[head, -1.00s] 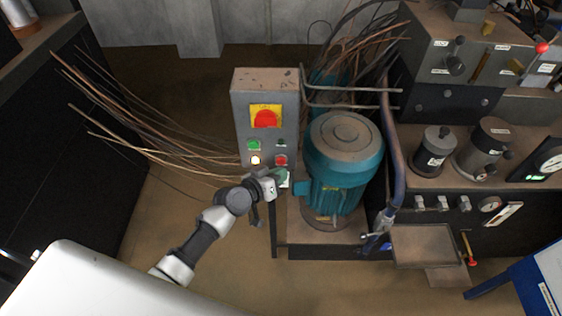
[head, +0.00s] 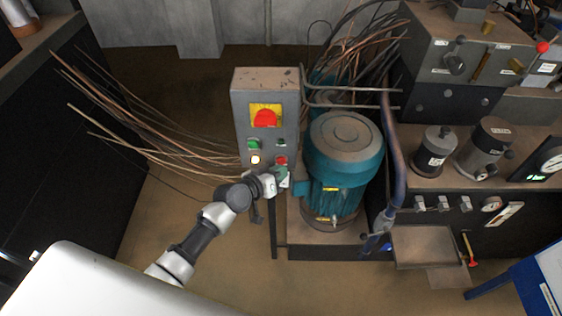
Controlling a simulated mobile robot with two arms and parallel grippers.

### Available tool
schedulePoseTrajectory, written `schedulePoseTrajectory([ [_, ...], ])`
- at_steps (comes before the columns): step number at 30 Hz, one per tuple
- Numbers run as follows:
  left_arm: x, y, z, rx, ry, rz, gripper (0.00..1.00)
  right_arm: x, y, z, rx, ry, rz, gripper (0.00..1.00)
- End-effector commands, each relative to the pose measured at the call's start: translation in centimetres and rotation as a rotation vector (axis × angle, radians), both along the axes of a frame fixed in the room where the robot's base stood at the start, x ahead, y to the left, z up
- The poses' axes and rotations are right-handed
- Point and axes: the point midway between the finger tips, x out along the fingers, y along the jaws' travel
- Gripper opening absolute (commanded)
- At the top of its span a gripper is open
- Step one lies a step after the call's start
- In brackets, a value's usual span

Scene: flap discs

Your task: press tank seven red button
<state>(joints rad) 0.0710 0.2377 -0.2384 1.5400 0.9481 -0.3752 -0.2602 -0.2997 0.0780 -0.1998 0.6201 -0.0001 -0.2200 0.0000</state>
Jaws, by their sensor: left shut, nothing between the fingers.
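A grey control box (head: 265,84) stands upright left of the teal motor. On its front are a large red knob on a yellow plate (head: 265,118), a green button (head: 254,145), a lit white lamp (head: 255,160) and a small red button (head: 281,160). My left gripper (head: 281,175) is shut and empty, at the lower front of the box just below the small red button. I cannot tell whether its tips touch the box. No label reading tank seven is legible on the box. My right gripper is not in view.
The teal motor (head: 344,165) stands close right of my left gripper. Bent metal rails (head: 350,89) pass above it. Loose copper-coloured rods (head: 150,150) stick out left of the box. A bench with canisters (head: 433,150) is at the right.

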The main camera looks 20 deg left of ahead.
Motion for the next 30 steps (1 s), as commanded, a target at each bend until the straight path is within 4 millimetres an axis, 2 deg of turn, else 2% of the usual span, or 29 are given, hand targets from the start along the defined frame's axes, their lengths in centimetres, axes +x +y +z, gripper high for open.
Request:
schedulePoseTrajectory([
  [30, 0.99, 0.33, 0.07, 0.0, -0.001, 0.002, 0.0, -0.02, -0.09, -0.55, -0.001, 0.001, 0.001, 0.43],
])
